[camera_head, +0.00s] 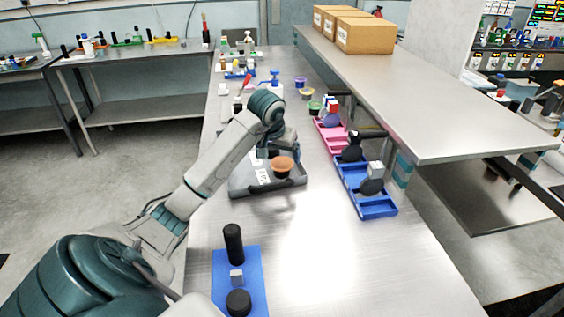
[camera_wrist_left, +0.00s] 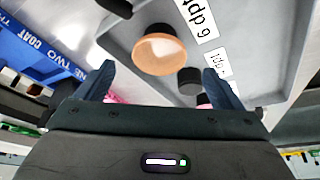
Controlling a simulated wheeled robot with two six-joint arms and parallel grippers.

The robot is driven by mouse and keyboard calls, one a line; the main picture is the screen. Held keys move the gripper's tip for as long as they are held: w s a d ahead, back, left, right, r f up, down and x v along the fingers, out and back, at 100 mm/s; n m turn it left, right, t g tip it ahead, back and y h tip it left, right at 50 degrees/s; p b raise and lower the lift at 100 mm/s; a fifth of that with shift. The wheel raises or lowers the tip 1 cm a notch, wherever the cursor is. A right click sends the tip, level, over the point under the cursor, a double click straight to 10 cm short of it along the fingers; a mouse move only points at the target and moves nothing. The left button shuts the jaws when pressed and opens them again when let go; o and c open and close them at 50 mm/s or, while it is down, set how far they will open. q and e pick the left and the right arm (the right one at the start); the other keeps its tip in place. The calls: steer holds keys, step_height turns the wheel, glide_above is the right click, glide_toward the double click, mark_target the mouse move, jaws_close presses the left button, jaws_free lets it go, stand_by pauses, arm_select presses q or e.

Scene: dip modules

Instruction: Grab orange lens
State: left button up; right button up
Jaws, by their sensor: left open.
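The orange lens (camera_head: 282,163) is a round orange disc with a dark part beneath it, in a grey tray (camera_head: 238,188) in the middle of the bench. In the left wrist view the lens (camera_wrist_left: 158,54) lies ahead of the fingertips, near the centre line, apart from both fingers. My left gripper (camera_wrist_left: 160,82) is open, with nothing between its fingers. In the head view the end of my left arm is just behind the lens, and the fingers are hard to make out. My right gripper is in neither view.
A black cylinder (camera_wrist_left: 189,81) stands near the lens in the tray. Blue (camera_head: 377,208) and pink (camera_head: 331,138) racks line the right side beneath a raised shelf (camera_head: 430,110). A blue mat (camera_head: 252,268) with black pieces lies in front. Bare bench lies between mat and racks.

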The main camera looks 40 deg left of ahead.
mark_target(281, 163)
arm_select(q)
steer(key=shift+p+x, duration=0.3)
steer(key=shift+x, duration=0.8)
steer(key=shift+w+f, duration=0.1)
steer(key=shift+f, duration=0.35)
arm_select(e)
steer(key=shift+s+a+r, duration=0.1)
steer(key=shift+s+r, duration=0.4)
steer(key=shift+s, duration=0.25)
arm_select(q)
steer(key=shift+c, duration=0.4)
steer(key=c, duration=1)
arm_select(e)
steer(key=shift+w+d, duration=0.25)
